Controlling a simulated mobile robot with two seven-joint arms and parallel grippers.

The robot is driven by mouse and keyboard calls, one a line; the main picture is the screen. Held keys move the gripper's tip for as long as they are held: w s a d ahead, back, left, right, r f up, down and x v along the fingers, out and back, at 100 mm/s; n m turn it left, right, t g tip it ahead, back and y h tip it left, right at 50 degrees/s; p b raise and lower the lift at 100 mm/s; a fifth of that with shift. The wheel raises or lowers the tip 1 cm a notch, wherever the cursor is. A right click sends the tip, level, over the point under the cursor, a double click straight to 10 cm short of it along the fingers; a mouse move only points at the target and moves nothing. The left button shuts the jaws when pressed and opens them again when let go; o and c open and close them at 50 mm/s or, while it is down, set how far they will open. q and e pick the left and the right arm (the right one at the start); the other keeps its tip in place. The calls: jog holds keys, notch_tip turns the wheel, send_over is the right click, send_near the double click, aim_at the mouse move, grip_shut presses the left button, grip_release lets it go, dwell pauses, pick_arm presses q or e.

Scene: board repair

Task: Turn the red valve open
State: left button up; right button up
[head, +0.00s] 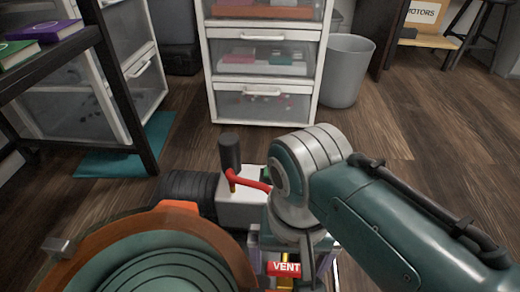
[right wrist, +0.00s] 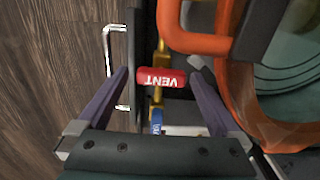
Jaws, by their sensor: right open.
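The red valve handle (head: 284,268), marked VENT, shows at the bottom of the head view, partly framed by my right gripper (head: 289,262). In the right wrist view the red handle (right wrist: 160,78) lies crosswise on a brass pipe (right wrist: 158,96), with its lettering upside down. My right gripper's two purple-grey fingers stand apart, one on each side of the handle. The handle sits between the fingertips, with a visible gap at the left end; the right end is close to the finger, and I cannot tell if they touch. My left gripper is not in view.
A blue handle (right wrist: 157,121) sits on the same pipe, nearer the gripper's palm. An orange tubular frame (right wrist: 196,38) is close to the right finger. In the head view, a red lever (head: 248,180) with a black grip stands close by. Drawers (head: 264,92) and a bin (head: 347,70) stand behind.

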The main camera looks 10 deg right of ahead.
jog(key=shift+w, duration=0.1)
jog(key=shift+c, duration=0.4)
jog(key=c, duration=1.2)
